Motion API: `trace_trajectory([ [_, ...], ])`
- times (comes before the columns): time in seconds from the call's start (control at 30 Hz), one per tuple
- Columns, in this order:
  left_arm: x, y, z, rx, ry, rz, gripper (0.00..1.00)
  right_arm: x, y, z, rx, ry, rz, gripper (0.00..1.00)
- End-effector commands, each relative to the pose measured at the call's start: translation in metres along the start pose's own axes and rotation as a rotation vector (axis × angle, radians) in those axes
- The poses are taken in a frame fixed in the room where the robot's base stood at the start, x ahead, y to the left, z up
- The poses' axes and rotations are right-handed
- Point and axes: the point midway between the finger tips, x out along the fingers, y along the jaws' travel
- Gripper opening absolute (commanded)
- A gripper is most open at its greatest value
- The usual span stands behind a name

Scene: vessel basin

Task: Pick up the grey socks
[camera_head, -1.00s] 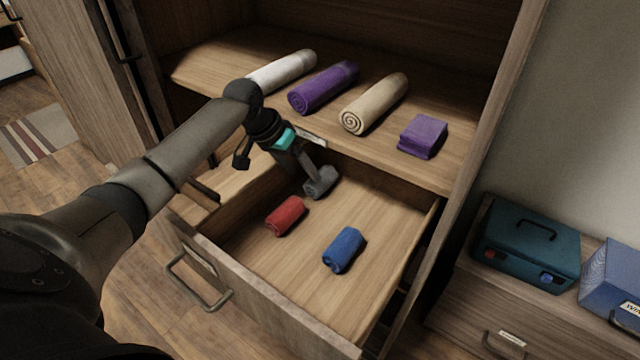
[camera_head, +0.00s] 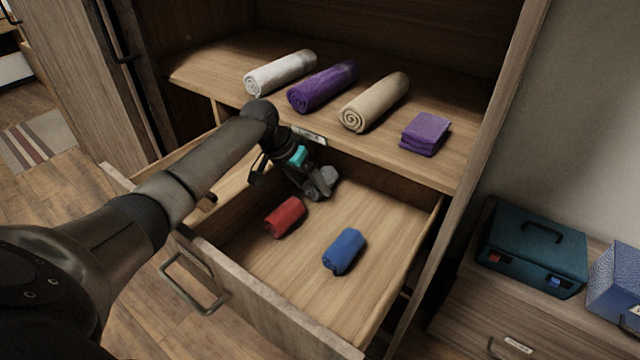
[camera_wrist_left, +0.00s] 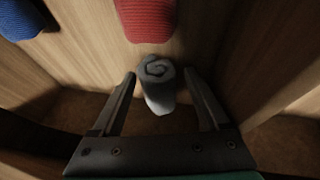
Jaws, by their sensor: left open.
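The grey socks (camera_head: 329,176) are a small roll in the back left part of the open drawer, partly hidden by my left gripper (camera_head: 322,190) in the head view. In the left wrist view the grey socks (camera_wrist_left: 157,84) show their spiral end between the two fingers of my left gripper (camera_wrist_left: 160,82). The fingers are open, one on each side of the roll, with gaps visible beside it. My right gripper is not in view.
Red socks (camera_head: 285,216) and blue socks (camera_head: 344,250) lie in the same drawer (camera_head: 290,280). Rolled towels, including a beige one (camera_head: 374,103), and a folded purple cloth (camera_head: 425,134) rest on the shelf above. A teal box (camera_head: 530,245) stands at right.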

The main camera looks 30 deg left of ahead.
Motion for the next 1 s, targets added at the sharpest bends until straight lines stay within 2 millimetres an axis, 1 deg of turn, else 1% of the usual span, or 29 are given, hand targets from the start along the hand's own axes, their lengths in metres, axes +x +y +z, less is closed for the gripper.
trace_trajectory([
  [0.17,-0.0002,0.0001,-0.0002,0.000,0.000,0.000,0.78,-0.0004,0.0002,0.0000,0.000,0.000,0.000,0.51],
  [0.2,-0.0003,0.0000,-0.0002,0.000,0.000,0.000,0.76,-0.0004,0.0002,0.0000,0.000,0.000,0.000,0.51],
  [0.73,-0.0004,-0.0002,0.0001,0.000,0.000,-0.001,0.16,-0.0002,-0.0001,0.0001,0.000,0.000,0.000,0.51],
  [1.0,-0.0011,-0.0001,-0.0003,0.000,0.000,-0.001,0.16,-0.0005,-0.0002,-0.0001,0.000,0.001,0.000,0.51],
])
